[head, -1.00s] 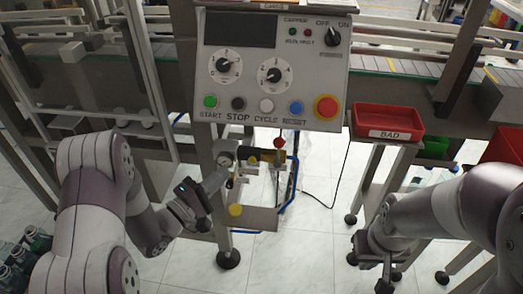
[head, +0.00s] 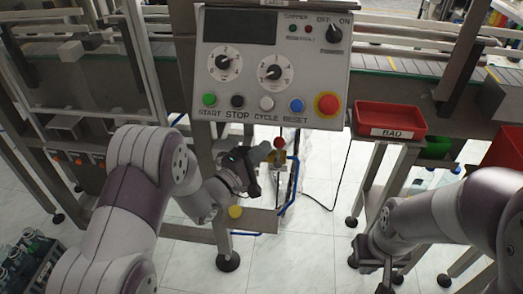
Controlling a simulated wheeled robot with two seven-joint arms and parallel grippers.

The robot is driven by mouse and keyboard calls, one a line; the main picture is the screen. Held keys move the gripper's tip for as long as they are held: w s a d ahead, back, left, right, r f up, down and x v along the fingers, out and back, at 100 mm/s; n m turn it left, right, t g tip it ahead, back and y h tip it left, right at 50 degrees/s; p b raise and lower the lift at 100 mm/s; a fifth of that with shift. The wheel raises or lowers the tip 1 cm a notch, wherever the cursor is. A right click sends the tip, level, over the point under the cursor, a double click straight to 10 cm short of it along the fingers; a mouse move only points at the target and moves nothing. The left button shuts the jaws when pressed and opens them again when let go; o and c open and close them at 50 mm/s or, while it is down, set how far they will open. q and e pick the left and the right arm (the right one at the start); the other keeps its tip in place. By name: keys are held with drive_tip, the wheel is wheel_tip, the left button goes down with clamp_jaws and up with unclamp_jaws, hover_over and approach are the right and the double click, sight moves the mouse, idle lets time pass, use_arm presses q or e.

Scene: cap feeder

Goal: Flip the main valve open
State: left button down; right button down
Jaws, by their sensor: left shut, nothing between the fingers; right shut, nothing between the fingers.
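A small air-valve assembly hangs below the control panel (head: 272,65). Its red knob (head: 280,143) shows just right of my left gripper (head: 262,153), with a bit of yellow beside it. My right gripper (head: 379,276) is shut and empty at the lower right, away from the valve.
The panel with buttons and dials overhangs the valve area. A blue hose (head: 293,180) runs on the right of the assembly. A metal leg (head: 223,240) stands just below left. A red BAD bin (head: 390,119) is at the right.

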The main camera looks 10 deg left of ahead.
use_arm(q)
drive_tip(key=d+f+m+g+y+p, duration=0.3)
drive_tip(key=d+m+g+y+p, duration=0.1)
drive_tip(key=d+m+y+p, duration=0.3)
drive_tip(key=shift+s+d+m+g+y+p, duration=0.2)
drive_tip(key=shift+d+m+g+y+p, duration=0.1)
drive_tip(key=shift+d+m+p, duration=1.3)
drive_tip(key=shift+d+b, duration=0.35)
drive_tip(key=shift+d, duration=0.05)
idle(0.3)
